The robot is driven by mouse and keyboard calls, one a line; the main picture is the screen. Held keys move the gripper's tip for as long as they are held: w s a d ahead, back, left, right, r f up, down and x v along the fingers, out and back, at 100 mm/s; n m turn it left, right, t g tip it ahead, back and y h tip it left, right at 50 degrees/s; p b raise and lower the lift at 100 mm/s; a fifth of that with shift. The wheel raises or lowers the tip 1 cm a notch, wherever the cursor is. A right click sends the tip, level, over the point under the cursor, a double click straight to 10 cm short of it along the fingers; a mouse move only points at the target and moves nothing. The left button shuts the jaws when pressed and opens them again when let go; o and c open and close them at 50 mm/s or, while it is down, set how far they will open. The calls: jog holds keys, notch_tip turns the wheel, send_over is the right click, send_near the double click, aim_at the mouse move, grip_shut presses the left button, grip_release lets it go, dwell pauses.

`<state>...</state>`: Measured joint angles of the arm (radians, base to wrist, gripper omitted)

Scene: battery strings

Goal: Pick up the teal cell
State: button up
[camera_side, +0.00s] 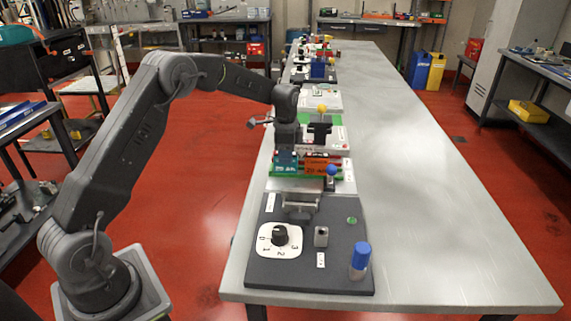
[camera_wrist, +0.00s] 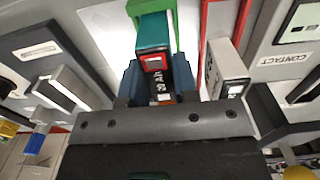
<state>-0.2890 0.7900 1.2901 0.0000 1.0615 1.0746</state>
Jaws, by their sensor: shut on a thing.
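The teal cell (camera_wrist: 152,34) is in the middle of the wrist view, with a red and white mark on its near end. A dark face marked "30 Ah" shows just below it. My gripper (camera_wrist: 158,80) is shut on the teal cell, with a blue finger on each side. The far end of the cell is beside a green holder (camera_wrist: 169,10); whether it still touches it I cannot tell. In the side view the teal cell (camera_side: 286,159) shows under my gripper (camera_side: 286,148), close above the row of holders.
A white cell (camera_wrist: 224,66) stands by a red holder (camera_wrist: 239,22) to the right in the wrist view. Orange-red cells (camera_side: 322,164) are beside it in the side view. A dark panel (camera_side: 305,270) with a dial and blue-capped post (camera_side: 360,262) is nearer. The table's right side (camera_side: 430,190) is clear.

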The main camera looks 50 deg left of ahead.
jog(key=shift+c, duration=0.5)
jog(key=shift+r, duration=2.55)
